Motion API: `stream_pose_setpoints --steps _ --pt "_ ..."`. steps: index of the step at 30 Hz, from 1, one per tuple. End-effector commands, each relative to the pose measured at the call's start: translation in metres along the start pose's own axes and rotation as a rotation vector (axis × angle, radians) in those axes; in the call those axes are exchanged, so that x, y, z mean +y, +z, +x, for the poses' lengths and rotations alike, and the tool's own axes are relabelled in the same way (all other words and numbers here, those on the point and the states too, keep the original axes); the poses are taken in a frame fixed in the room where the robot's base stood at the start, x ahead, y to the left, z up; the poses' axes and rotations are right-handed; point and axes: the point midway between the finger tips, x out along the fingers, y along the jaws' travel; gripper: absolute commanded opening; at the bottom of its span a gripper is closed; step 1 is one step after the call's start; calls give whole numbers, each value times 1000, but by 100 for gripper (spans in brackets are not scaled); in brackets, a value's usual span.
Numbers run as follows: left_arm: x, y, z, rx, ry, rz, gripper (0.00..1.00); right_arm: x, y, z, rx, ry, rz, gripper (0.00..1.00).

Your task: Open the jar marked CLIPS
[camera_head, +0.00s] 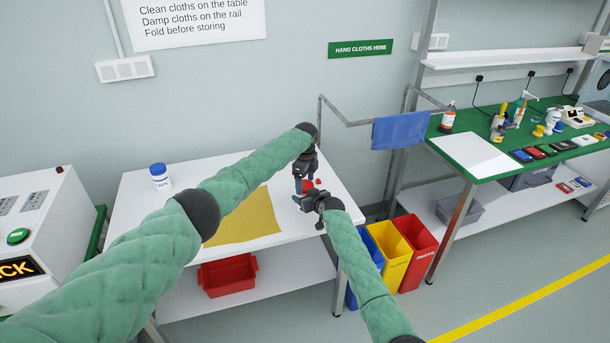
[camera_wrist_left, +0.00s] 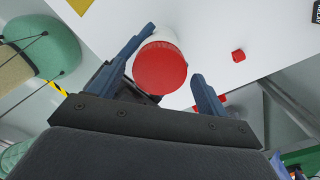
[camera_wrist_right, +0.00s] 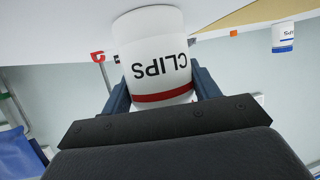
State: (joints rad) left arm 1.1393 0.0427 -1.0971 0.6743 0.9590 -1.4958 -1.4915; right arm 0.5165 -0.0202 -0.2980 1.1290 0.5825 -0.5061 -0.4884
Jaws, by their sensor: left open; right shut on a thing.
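The jar marked CLIPS (camera_wrist_right: 155,55) is white with a red band and stands on the white table. In the right wrist view it appears upside down. Its red lid (camera_wrist_left: 160,68) sits on top in the left wrist view. My right gripper (camera_head: 312,197) is shut on the jar's body, with a finger on each side. My left gripper (camera_head: 306,165) is open above the jar. Its two fingers lie on either side of the red lid, apart from it as far as I can tell. In the head view the grippers largely hide the jar.
A small red piece (camera_wrist_left: 238,56) lies on the table near the jar. A blue-lidded white jar (camera_head: 160,177) stands at the table's back left. A yellow cloth (camera_head: 250,222) lies mid-table. A rail with a blue cloth (camera_head: 400,131) stands behind right; coloured bins (camera_head: 390,250) stand right.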

Motion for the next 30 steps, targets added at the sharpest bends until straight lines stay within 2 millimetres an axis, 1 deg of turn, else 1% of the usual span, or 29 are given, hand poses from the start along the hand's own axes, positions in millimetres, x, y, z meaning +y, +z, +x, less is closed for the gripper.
stream_pose_setpoints --steps 3,11,12,17,18,19,25,30 --pt "0 0 5 0 1 -1 77 0 0 0 0 0 0 0" --pt "0 0 7 0 0 0 77 0 0 0 0 0 0 0" --pt "0 0 7 0 0 0 75 0 0 0 0 0 0 0" --pt "0 0 7 -1 0 0 44 0 0 0 0 0 0 0" --pt "0 0 7 -1 0 0 36 0 0 0 0 0 0 0" --pt "0 0 7 -1 0 0 31 0 0 0 0 0 0 0" --pt "0 0 7 0 0 -22 31 0 0 0 0 0 0 0" --pt "0 -1 7 0 1 -172 30 0 0 0 0 0 0 0"
